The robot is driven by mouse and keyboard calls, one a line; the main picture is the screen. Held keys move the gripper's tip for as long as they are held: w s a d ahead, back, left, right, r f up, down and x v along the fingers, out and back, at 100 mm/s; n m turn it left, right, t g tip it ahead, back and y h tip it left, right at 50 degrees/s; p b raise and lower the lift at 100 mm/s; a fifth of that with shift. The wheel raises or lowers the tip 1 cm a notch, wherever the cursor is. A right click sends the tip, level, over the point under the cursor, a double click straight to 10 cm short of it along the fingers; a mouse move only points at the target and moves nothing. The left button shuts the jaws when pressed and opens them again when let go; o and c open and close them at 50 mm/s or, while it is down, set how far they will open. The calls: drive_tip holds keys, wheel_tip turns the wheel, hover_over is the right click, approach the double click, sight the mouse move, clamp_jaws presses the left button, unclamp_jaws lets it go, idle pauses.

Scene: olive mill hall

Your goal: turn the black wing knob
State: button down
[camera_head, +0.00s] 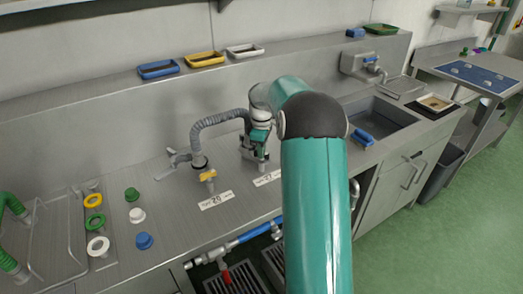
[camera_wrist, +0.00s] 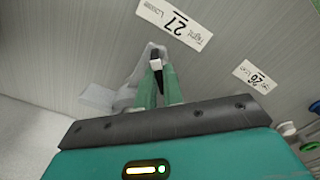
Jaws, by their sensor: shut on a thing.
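My gripper (camera_head: 261,160) reaches down to the steel counter beside the label marked 27 (camera_head: 266,178). In the wrist view, the green fingers of my gripper (camera_wrist: 158,72) are shut on the black wing knob (camera_wrist: 156,54). Only a narrow dark part of the knob shows, at and between the fingertips, with a pale piece next to it. The rest is hidden by the fingers. In the head view I cannot make out the knob behind my gripper. The label 27 also shows just beyond the fingertips in the wrist view (camera_wrist: 174,22).
A yellow-handled valve (camera_head: 208,176) stands left of my gripper by the label marked 26 (camera_head: 216,200), with a grey hose (camera_head: 213,119) arching close by. Coloured caps and rings lie further left. A sink (camera_head: 385,120) is at right. Small trays line the back ledge.

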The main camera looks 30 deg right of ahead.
drive_tip(key=n, duration=0.4)
drive_tip(key=shift+n, duration=0.3)
drive_tip(key=n, duration=0.4)
drive_tip(key=shift+n, duration=0.4)
drive_tip(key=c, duration=1.5)
unclamp_jaws()
wheel_tip(320, 180, up, 14)
drive_tip(key=shift+f, duration=0.1)
drive_tip(key=shift+o, duration=0.3)
